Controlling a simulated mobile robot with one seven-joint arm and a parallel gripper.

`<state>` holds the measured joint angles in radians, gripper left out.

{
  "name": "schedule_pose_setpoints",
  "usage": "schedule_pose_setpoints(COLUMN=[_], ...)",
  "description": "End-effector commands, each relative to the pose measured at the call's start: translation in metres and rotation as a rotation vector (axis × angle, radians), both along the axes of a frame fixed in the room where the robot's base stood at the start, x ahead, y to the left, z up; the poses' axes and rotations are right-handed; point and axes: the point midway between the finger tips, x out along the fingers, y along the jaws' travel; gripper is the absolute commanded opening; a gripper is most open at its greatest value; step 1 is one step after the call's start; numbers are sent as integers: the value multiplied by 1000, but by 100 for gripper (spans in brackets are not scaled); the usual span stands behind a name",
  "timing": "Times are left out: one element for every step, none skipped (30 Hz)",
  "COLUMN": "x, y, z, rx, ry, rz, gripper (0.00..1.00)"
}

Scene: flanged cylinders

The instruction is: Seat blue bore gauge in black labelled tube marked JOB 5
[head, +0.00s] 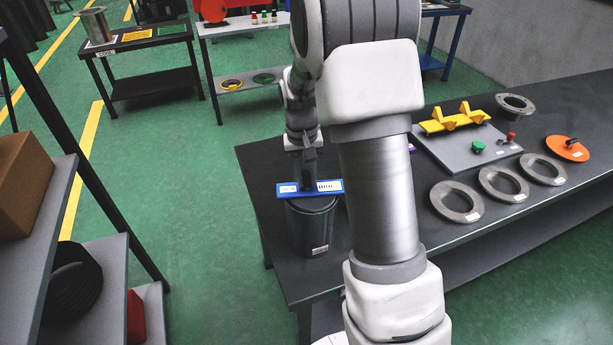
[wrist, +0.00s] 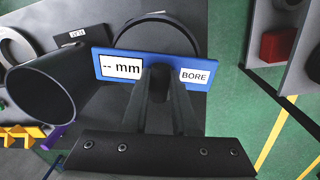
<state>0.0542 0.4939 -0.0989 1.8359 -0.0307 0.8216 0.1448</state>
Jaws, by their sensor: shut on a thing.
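The blue bore gauge (head: 309,189) is a flat blue bar with white labels. In the wrist view the gauge (wrist: 160,73) reads "-- mm" and "BORE". My gripper (head: 308,178) is shut on its middle, pointing down; the fingers (wrist: 160,85) show in the wrist view. A black tube (head: 311,228) stands upright directly below, with a white label too small to read. Its rim (wrist: 160,20) arcs behind the gauge. I cannot tell whether gauge and rim touch. A second dark tube (wrist: 45,92) is left in the wrist view, with an upside-down label I cannot read surely.
The dark bench (head: 262,165) carries several grey rings (head: 456,201), a grey board with yellow V-blocks (head: 455,119) and an orange disc (head: 567,148) to the right. My arm hides the bench's middle. A shelf with a brown box (head: 22,185) stands at the left.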

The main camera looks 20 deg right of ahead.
Motion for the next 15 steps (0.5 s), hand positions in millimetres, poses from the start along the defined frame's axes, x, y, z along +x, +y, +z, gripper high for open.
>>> schedule_pose_setpoints(x=[0, 0, 0, 0, 0, 0, 0, 0, 0, 0, 0, 0, 0, 0, 0], y=[0, 0, 0, 0, 0, 0, 0, 0, 0, 0, 0, 0, 0, 0, 0], z=[-1, -2, -3, -3, -4, -5, -5, -6, -7, -7, -8, -9, -9, -10, -10], rx=[0, 0, 0, 0, 0, 0, 0, 0, 0, 0, 0, 0, 0, 0, 0], ry=[-1, -1, -1, -1, -1, -1, -1, -1, -1, -1, -1, -1, -1, -1, -1], rz=[0, 0, 0, 0, 0, 0, 0, 0, 0, 0, 0, 0, 0, 0, 0], gripper=[0, 0, 0, 0, 0, 0, 0, 0, 0, 0, 0, 0, 0, 0, 0])
